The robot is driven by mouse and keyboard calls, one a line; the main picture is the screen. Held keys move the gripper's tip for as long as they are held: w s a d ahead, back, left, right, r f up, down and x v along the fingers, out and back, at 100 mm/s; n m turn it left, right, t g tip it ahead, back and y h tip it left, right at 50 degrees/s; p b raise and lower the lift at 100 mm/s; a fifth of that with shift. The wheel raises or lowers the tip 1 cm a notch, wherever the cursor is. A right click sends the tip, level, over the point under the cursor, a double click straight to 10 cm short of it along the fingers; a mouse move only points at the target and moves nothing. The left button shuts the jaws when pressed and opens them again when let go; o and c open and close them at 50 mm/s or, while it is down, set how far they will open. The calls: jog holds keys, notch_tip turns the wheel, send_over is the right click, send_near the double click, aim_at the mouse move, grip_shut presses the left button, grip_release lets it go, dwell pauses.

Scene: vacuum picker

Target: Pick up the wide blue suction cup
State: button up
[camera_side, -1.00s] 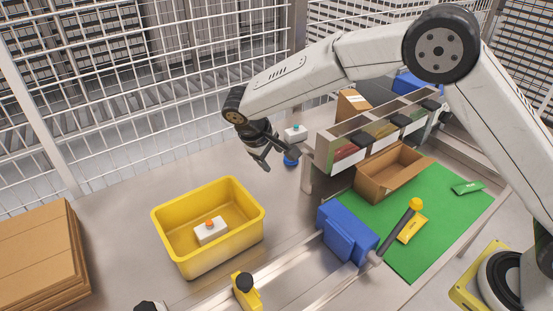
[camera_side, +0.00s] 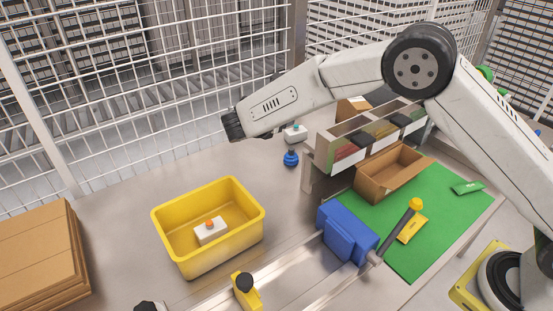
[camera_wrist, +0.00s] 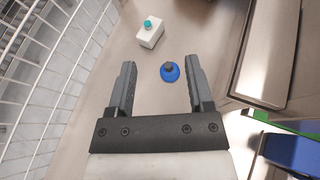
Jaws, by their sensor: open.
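The wide blue suction cup (camera_side: 291,158) stands on the grey table, left of the bin rack, in the side view. In the wrist view it shows from above as a blue disc with a dark grey top (camera_wrist: 170,73). My gripper (camera_wrist: 159,64) is open and empty, with the cup framed between its two dark fingers in the picture, a little nearer the right one. The fingers do not appear to touch it. Their height above the cup is hard to judge. In the side view my arm hides the gripper.
A white box with a teal top (camera_wrist: 150,34) stands close to the cup. The bin rack (camera_side: 310,172) stands right of it. A yellow crate (camera_side: 181,255) holds a white box with an orange top (camera_side: 211,232). A wire fence (camera_side: 150,90) closes off the back.

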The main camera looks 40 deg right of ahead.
send_near(290, 151)
jog(key=shift+w+d+f+n, duration=0.3)
jog(key=shift+w+d+f, duration=0.15)
jog(key=shift+d+f, duration=0.35)
jog(key=shift+x, duration=1.35)
jog(key=shift+d+r, duration=0.15)
jog(key=shift+x, duration=2.55)
jog(key=shift+d+r, duration=0.1)
jog(key=shift+r, duration=0.05)
grip_shut()
